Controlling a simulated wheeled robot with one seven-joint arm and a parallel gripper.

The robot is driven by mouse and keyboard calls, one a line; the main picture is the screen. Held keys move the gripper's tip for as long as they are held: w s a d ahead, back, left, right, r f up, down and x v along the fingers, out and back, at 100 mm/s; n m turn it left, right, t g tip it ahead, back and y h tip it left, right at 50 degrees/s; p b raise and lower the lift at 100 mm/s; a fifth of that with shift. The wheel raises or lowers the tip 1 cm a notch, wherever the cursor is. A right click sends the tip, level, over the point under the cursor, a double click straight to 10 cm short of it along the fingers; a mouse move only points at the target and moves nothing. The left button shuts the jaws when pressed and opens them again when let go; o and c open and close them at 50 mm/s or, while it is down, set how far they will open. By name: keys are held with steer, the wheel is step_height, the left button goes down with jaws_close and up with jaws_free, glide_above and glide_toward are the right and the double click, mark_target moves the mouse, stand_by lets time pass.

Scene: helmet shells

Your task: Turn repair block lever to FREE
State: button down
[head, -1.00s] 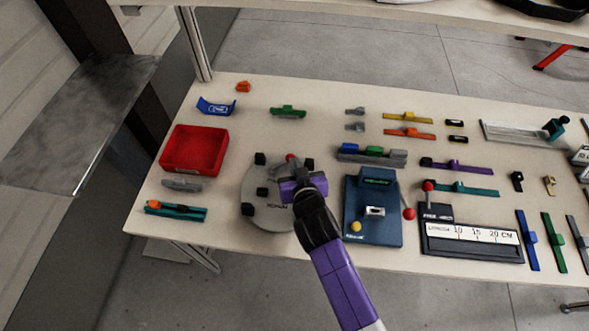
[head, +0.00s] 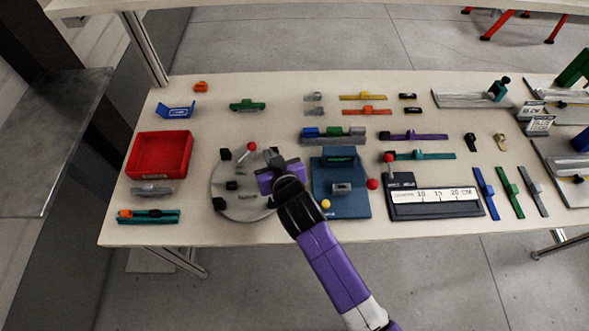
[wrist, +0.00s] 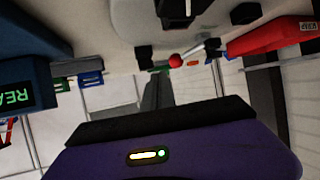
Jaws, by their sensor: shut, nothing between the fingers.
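A round grey block (head: 232,209) with small black blocks on it stands on the table left of centre. A lever with a red ball knob (head: 252,146) rises at its far side, and this knob also shows in the wrist view (wrist: 175,60). I cannot read the lettering on the block, so I cannot tell the lever's marked setting. My purple gripper (head: 274,176) is shut and empty over the block's right part, just right of and nearer than the knob, seemingly apart from it. It hides part of the block.
A blue device (head: 358,208) with a red-knobbed lever stands close on the right. Beyond it is a black length gauge (head: 440,210) with another red knob. A red bin (head: 160,154) and a teal holder (head: 165,217) lie left. Several small parts fill the back.

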steer(key=s+d+r, duration=0.3)
steer(key=s+d, duration=0.2)
steer(key=s, duration=0.1)
steer(key=shift+r+b, duration=0.3)
steer(key=shift+r, duration=0.1)
steer(key=shift+s+d, duration=0.1)
